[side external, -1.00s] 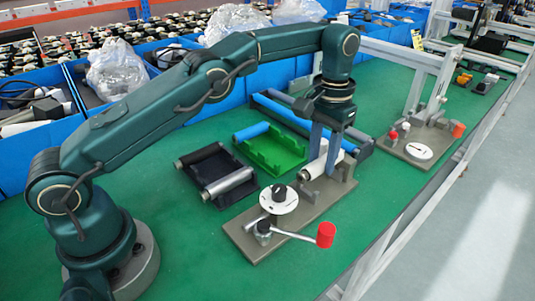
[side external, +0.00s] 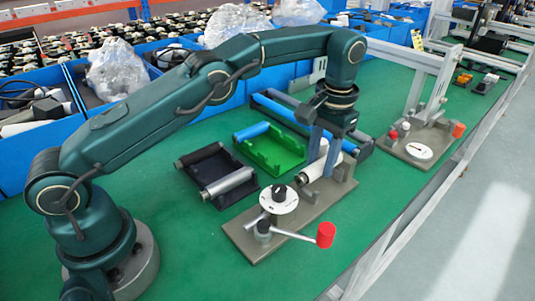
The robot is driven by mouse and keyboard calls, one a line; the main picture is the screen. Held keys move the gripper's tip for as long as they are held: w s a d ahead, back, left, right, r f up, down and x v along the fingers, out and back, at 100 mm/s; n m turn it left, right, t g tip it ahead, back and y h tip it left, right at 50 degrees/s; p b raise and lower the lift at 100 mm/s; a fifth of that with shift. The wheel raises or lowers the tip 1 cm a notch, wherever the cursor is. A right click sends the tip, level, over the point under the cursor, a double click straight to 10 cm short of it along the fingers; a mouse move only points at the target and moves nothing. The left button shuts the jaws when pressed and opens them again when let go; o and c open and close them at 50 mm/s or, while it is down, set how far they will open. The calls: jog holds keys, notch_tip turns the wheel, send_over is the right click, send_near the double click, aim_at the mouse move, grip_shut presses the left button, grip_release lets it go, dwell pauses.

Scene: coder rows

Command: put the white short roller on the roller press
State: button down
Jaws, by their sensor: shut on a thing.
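The white short roller (side external: 310,174) is between the fingers of my gripper (side external: 321,172), which is shut on it. The roller lies roughly level over the far end of the roller press (side external: 300,215). The press is a grey-brown plate with a white dial and a red-knobbed lever. The fingers hide part of the roller, and I cannot tell whether it touches the press.
A dark tray (side external: 212,162) holds a black and a silver roller. A green tray (side external: 275,150) holds a blue roller. A second device (side external: 420,152) with a tall frame stands at right. Blue bins line the back.

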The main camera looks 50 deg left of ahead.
jog(key=shift+f, duration=0.1)
jog(key=shift+f, duration=0.65)
jog(key=shift+f, duration=0.15)
jog(key=shift+f, duration=0.2)
dwell(0.3)
jog(key=shift+f, duration=0.2)
jog(key=shift+f, duration=0.2)
jog(key=shift+f, duration=0.15)
dwell(0.6)
jog(key=shift+c, duration=2.3)
grip_release()
